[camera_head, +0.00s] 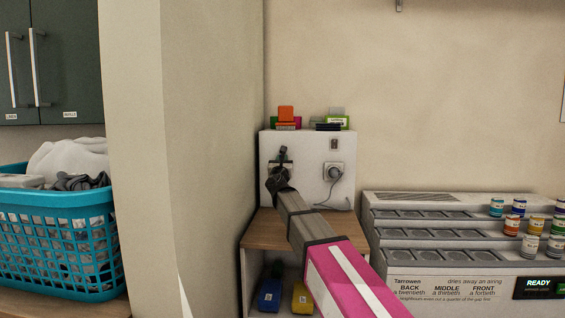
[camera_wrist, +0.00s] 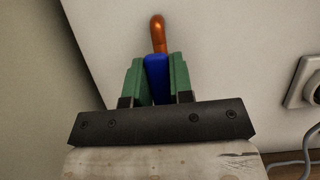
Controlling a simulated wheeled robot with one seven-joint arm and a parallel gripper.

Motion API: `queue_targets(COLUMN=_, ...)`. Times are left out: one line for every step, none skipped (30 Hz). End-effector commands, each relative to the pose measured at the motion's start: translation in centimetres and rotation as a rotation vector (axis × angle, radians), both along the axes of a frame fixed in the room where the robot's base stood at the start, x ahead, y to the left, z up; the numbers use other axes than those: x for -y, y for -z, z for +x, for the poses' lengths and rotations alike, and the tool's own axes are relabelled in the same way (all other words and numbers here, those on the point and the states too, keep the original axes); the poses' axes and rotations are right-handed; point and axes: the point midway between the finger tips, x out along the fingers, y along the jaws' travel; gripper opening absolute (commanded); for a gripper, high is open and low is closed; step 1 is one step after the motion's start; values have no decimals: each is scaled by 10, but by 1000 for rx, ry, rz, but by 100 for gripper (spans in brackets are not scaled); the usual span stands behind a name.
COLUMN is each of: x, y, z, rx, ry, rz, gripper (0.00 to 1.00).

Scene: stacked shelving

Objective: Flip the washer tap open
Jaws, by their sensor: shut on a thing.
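The tap's blue lever (camera_wrist: 156,78) sits between the two green fingers of my gripper (camera_wrist: 154,62) in the wrist view. My gripper is shut on it. An orange-brown copper-like piece (camera_wrist: 158,33) shows just past the lever against the pale panel. In the head view my gripper (camera_head: 280,163) reaches the left part of the white panel (camera_head: 310,148) and mostly hides the tap there. How far the lever is turned cannot be told.
A socket with a grey plug and cord (camera_head: 333,172) is right of my gripper. Small boxes (camera_head: 286,114) stand on the panel's top edge. A wooden shelf (camera_head: 265,232) lies below. A wall corner and a teal basket (camera_head: 58,245) are left; a stepped rack with jars (camera_head: 450,235) is right.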

Motion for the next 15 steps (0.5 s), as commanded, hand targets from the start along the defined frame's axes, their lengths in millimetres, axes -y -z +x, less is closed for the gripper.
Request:
queue_targets(x=0, y=2, z=-1, rx=-3, ry=-1, rz=-5, gripper=0)
queue_targets(x=0, y=2, z=-1, rx=-3, ry=-1, rz=-5, gripper=0)
queue_targets(x=0, y=2, z=-1, rx=-3, ry=-2, rz=-5, gripper=0)
queue_targets(x=0, y=2, z=-1, rx=-3, ry=-2, rz=-5, gripper=0)
queue_targets(x=0, y=2, z=-1, rx=-3, ry=-2, rz=-5, gripper=0)
queue_targets(x=0, y=2, z=-1, rx=-3, ry=-2, rz=-5, gripper=24)
queue_targets(x=0, y=2, z=-1, rx=-3, ry=-2, rz=-5, gripper=34)
queue_targets(x=0, y=2, z=-1, rx=-3, ry=-2, rz=-5, gripper=44)
queue_targets(x=0, y=2, z=-1, rx=-2, ry=-2, rz=-4, gripper=47)
queue_targets(x=0, y=2, z=-1, rx=-2, ry=-2, rz=-4, gripper=47)
queue_targets(x=0, y=1, z=-1, rx=-2, ry=-2, rz=-4, gripper=47)
queue_targets(x=0, y=1, z=-1, rx=-2, ry=-1, rz=-3, gripper=47)
queue_targets(x=0, y=1, z=-1, rx=-2, ry=-1, rz=-3, gripper=47)
queue_targets(x=0, y=1, z=-1, rx=-1, ry=-1, rz=-3, gripper=47)
queue_targets(x=0, y=1, z=-1, rx=-1, ry=-1, rz=-3, gripper=47)
